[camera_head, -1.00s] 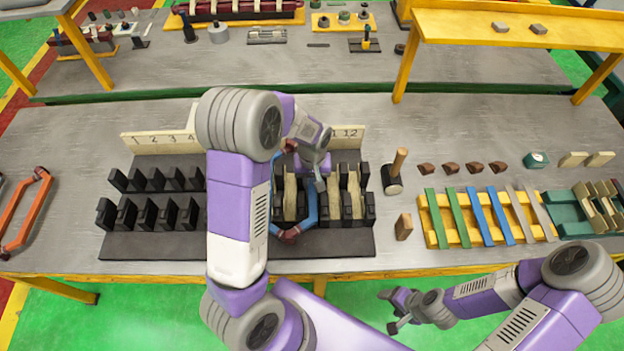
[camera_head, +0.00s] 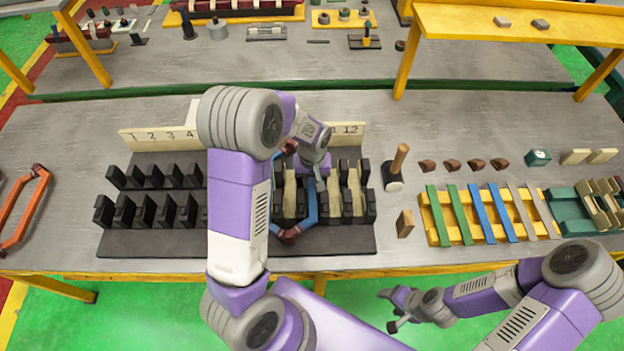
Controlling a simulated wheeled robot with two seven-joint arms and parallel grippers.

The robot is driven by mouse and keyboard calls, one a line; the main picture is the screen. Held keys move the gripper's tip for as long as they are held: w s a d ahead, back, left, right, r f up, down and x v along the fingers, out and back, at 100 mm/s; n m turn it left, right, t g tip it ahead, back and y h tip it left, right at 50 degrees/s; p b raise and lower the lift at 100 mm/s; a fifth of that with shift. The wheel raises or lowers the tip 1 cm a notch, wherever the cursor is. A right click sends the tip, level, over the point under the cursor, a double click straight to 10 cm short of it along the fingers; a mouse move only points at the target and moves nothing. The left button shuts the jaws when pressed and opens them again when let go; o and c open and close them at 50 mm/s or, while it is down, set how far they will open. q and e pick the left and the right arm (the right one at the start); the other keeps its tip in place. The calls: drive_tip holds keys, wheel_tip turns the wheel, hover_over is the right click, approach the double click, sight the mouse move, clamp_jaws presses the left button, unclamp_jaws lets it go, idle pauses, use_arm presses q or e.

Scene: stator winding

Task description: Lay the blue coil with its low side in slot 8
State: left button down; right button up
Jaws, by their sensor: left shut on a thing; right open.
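The blue coil (camera_head: 311,208) is a six-sided loop with dark red ends, lying over the black slotted stator block (camera_head: 150,243). Its right side runs along the slots in the right half of the block, left of two cream-lined slots. My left gripper (camera_head: 319,180) is shut on this blue right side from above. My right gripper (camera_head: 388,310) is open and empty, over the green floor in front of the table.
A cream number board (camera_head: 160,138) stands behind the block; 1 to 4 and 12 show. An orange coil (camera_head: 25,208) lies at the left. A mallet (camera_head: 397,168), a wooden block (camera_head: 405,223) and a yellow rack (camera_head: 437,233) of coloured strips are at the right.

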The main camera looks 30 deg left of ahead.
use_arm(q)
drive_tip(key=shift+f, duration=0.3)
idle(0.4)
drive_tip(key=c, duration=0.8)
unclamp_jaws()
drive_tip(key=shift+r, duration=0.25)
drive_tip(key=shift+r+p, duration=0.4)
drive_tip(key=shift+r, duration=0.2)
wheel_tip(320, 180, up, 8)
drive_tip(key=p, duration=0.6)
drive_tip(key=shift+f, duration=0.25)
